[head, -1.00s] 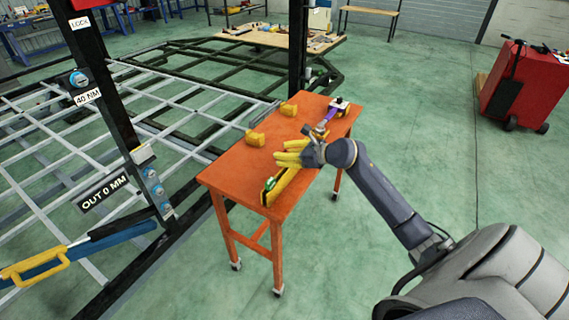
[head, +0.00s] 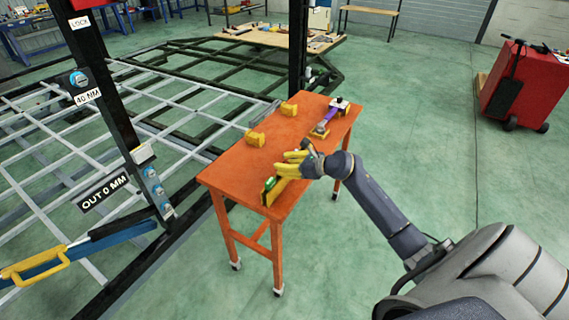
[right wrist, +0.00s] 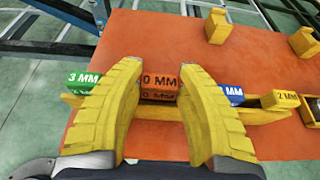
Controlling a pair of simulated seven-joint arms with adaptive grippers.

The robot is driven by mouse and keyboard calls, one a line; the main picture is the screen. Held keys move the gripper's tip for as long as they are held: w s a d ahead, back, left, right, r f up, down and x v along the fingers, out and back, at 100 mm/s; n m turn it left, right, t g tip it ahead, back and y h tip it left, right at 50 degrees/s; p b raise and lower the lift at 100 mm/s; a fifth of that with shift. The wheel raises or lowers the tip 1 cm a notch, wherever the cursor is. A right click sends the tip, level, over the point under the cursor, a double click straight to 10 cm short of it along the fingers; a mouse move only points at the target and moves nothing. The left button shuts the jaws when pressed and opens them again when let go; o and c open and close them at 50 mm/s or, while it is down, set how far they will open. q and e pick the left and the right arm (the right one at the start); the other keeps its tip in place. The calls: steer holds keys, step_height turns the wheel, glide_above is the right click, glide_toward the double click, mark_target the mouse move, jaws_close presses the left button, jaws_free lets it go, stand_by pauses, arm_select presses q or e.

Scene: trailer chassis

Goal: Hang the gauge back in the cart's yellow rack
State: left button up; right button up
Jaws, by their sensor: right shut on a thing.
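The yellow rack (head: 268,196) lies along the near right part of the orange cart top (head: 230,168); it also shows in the right wrist view (right wrist: 262,115). My right gripper (right wrist: 160,88) has its yellow fingers shut on an orange gauge marked 0 MM (right wrist: 159,84), in line with the rack. Whether the gauge is fully seated cannot be told. In the head view the right gripper (head: 284,164) hides much of the rack. My left gripper is not in view.
Two yellow blocks (head: 255,138) (head: 289,108) stand on the cart's far side. A purple-handled tool (head: 328,117) lies at its far end. The black chassis post (head: 112,110) and grey grid stand left.

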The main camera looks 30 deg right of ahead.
steer(key=shift+f, duration=0.3)
steer(key=o, duration=1.1)
steer(key=shift+o, duration=0.2)
